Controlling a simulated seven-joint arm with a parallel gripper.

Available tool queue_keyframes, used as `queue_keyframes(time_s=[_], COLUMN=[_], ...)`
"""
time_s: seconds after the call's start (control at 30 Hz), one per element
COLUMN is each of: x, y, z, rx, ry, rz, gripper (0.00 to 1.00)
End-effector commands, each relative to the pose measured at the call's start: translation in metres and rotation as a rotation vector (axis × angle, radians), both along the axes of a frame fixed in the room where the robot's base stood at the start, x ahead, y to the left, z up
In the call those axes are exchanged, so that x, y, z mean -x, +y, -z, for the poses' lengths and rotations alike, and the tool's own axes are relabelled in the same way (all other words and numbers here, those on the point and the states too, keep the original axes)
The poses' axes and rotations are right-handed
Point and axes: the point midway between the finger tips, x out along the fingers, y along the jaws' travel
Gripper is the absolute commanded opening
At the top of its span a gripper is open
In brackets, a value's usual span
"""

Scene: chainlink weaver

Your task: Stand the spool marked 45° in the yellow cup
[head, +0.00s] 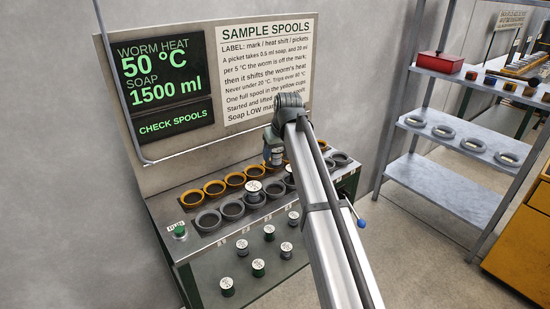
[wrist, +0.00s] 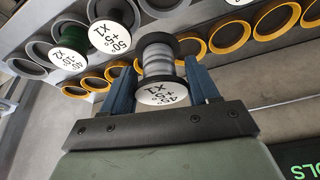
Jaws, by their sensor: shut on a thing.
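My gripper (wrist: 160,72) is shut on a spool (wrist: 160,62) wound with grey wire. Its white label, upside down in the wrist view, appears to read 45° +5° X1. In the head view my gripper (head: 273,150) is at the row of yellow cups, with the spool upright beneath it. Visible yellow cups, such as this one (head: 214,187), look empty. They also show in the wrist view (wrist: 228,37). The cup directly beneath the held spool is hidden, and I cannot tell whether the spool's bottom is inside it.
A row of grey cups (head: 232,210) runs in front, some holding spools (head: 254,190). Several spools (head: 258,267) stand on the lower shelf. A green button (head: 180,232) is at the left. A sign panel (head: 267,70) and display (head: 163,85) rise behind. A shelf rack (head: 455,140) stands right.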

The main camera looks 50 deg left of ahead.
Motion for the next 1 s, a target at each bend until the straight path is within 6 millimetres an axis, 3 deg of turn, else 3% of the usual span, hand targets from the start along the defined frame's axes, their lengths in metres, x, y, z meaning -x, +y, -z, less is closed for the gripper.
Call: queue_keyframes(time_s=[0.03, 0.2, 0.4, 0.67, 1.0], x=[-0.011, -0.035, -0.050, -0.051, -0.050], y=[0.017, 0.058, 0.089, 0.092, 0.091], z=[0.000, 0.003, -0.002, 0.005, 0.039], rx=[0.002, 0.002, -0.015, -0.030, -0.029], ry=[0.003, 0.004, -0.002, -0.013, -0.013], rz=[0.002, 0.002, -0.006, -0.019, -0.019], gripper=[0.26, 0.26, 0.26, 0.26, 0.26])
